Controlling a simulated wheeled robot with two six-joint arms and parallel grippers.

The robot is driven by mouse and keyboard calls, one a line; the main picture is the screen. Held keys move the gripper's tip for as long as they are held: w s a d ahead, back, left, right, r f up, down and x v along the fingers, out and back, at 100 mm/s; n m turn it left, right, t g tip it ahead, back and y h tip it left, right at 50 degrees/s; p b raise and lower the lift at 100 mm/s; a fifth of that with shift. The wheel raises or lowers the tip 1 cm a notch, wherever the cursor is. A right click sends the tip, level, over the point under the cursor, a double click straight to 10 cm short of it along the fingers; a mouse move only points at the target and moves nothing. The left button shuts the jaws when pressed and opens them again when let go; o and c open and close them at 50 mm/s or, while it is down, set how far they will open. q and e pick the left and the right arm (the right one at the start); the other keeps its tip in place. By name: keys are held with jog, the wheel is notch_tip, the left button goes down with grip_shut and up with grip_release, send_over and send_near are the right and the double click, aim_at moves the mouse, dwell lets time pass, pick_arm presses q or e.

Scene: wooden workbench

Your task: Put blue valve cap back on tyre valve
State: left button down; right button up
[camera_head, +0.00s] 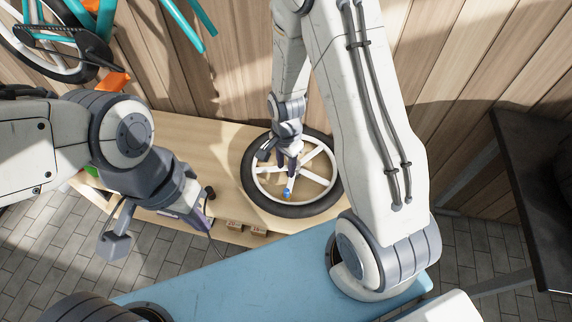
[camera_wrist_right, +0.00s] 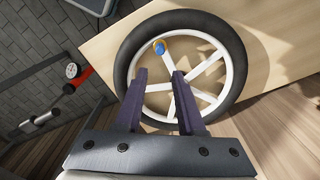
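The blue valve cap (camera_head: 287,192) shows as a small blue spot at the wheel, just beyond my right gripper (camera_head: 289,174). The wheel (camera_wrist_right: 236,55) has a black tyre and white spokes. My right gripper's two purple fingers (camera_wrist_right: 158,76) are apart, with nothing between them, and the cap is past their tips. I cannot make out the tyre valve. My left gripper (camera_head: 194,218) is away to the left of the wheel, its finger gap unclear.
The wheel lies flat on a light wooden bench (camera_head: 195,135) against a plank wall. Small brown boxes (camera_head: 258,230) sit at its front edge. A bicycle (camera_head: 75,40) is at the upper left, a dark table (camera_head: 535,150) at the right.

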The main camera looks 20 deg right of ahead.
jog(key=shift+r+p, duration=0.55)
jog(key=shift+r, duration=0.35)
jog(key=s+a+r+n, duration=0.4)
jog(key=s+r+n, duration=0.2)
jog(key=r, duration=0.1)
jog(key=s+a+r+n+p, duration=0.1)
jog(key=s+a+r+n, duration=0.3)
jog(key=s+r+n, duration=0.2)
jog(key=s+a+r+n+y+p, duration=0.1)
jog(key=s+a+r+n, duration=0.3)
jog(key=s+r+n, duration=0.2)
notch_tip(320, 180, up, 4)
jog(key=shift+a+r+n, duration=0.2)
jog(key=shift+r+n, duration=0.05)
jog(key=shift+n, duration=0.95)
